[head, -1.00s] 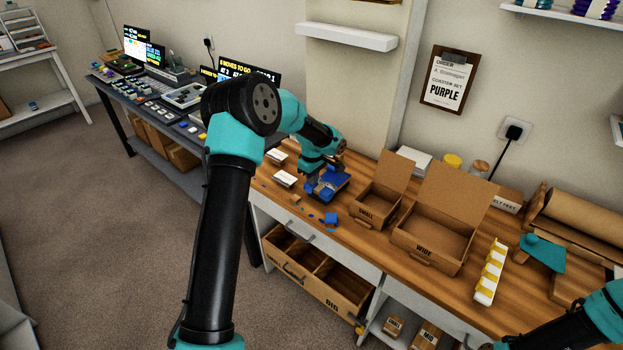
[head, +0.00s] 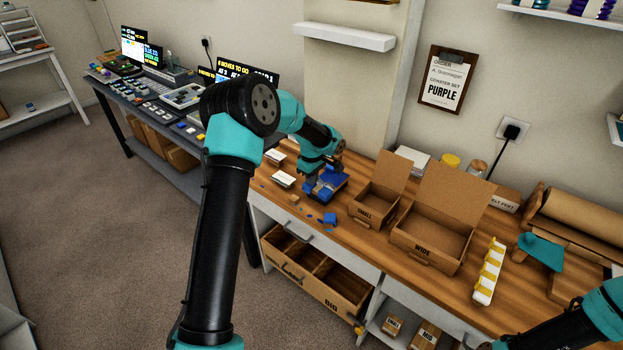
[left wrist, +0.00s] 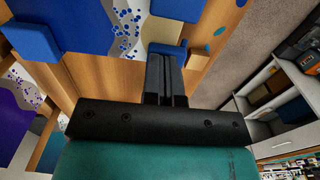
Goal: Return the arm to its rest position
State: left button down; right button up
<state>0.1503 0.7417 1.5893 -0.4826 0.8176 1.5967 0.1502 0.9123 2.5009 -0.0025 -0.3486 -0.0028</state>
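My left gripper (head: 325,176) is above the workbench, over blue pieces (head: 322,190) near the bench's left end. In the left wrist view its two black fingers (left wrist: 166,75) lie close together and look shut, with no clear object between them. A blue block (left wrist: 168,49) shows just past the fingertips; whether they touch it I cannot tell.
A small open box (head: 374,207) and a wide open box (head: 432,246) stand right of the left gripper. A blue cube (head: 330,218) lies in front. A white tray with yellow pieces (head: 487,272) is farther right. An open drawer (head: 318,282) juts out below the bench.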

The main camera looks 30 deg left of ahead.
dwell(0.4)
pick_arm(q)
notch_tip(320, 180, up, 8)
dwell(0.9)
jog(key=shift+f, duration=0.1)
dwell(0.5)
